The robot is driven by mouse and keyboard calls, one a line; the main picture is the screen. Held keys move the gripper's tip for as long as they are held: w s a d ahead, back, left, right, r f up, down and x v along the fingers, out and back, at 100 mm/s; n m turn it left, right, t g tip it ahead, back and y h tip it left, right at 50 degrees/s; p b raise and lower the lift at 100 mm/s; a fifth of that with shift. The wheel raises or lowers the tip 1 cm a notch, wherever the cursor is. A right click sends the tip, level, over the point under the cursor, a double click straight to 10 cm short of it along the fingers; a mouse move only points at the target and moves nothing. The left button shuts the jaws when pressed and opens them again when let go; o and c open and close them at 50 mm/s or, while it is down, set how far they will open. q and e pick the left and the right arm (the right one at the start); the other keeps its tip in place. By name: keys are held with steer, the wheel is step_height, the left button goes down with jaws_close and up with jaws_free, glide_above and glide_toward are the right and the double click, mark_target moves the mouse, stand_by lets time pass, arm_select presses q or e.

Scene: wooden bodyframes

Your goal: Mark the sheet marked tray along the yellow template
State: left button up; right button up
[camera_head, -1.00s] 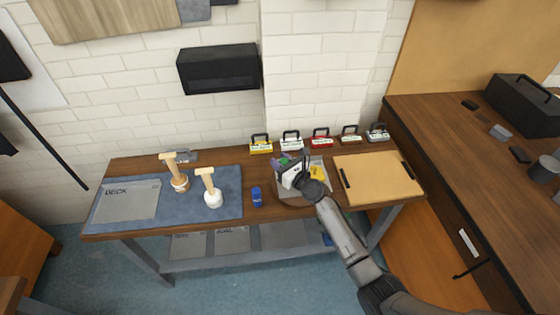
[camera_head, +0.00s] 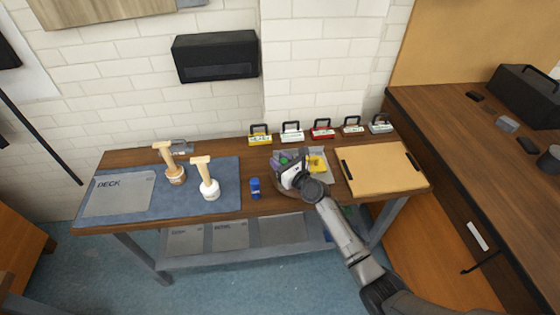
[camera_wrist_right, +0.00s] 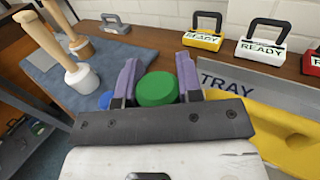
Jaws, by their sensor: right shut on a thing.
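The grey sheet marked TRAY (camera_wrist_right: 240,77) lies on the bench; its edge also shows in the head view (camera_head: 326,177). The yellow template (camera_wrist_right: 285,128) lies on the sheet and shows in the head view (camera_head: 317,164) just right of my right gripper (camera_head: 283,160). In the wrist view my right gripper (camera_wrist_right: 157,88) has its purple fingers shut on a round green-topped thing (camera_wrist_right: 157,90), probably a marker. Its lower end is hidden, so I cannot tell if it touches the sheet. My left gripper is not in view.
A blue can-like thing (camera_head: 255,188) stands left of the sheet. Two mallets (camera_head: 208,188) stand on a blue mat (camera_head: 225,180) beside a DECK sheet (camera_head: 115,195). Several handled READY blocks (camera_head: 322,131) line the back edge. A tan board (camera_head: 385,170) lies right.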

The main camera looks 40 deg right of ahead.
stand_by(0.3)
steer(key=shift+f, duration=0.3)
steer(key=shift+d, duration=0.1)
